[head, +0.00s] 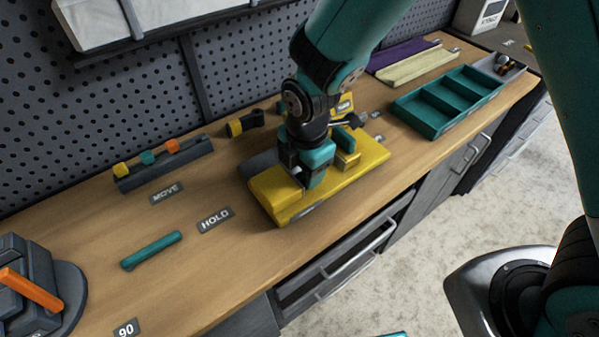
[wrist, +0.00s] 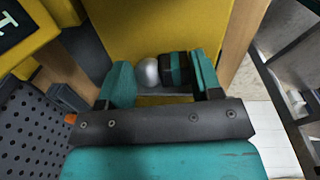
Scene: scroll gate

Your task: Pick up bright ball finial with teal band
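The finial, with a bright silver ball (wrist: 148,72) and a dark body with a teal band (wrist: 175,69), shows in the wrist view against a yellow surface. It lies crosswise between the two teal fingers of my gripper (wrist: 162,78), ball towards the left finger, dark end towards the right one. The fingers stand apart with little or no gap at either end; I cannot tell whether they press on it. In the head view my gripper (head: 306,178) is low over the yellow fixture (head: 350,178), and the finial is hidden there.
A teal compartment tray (head: 430,119) stands to the right, with a grey section (head: 497,67) holding small balls at its far end. A teal bar (head: 151,250), a dark rack (head: 165,163) and a dark device with an orange lever (head: 30,285) lie left. Bench around HOLD is mostly clear.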

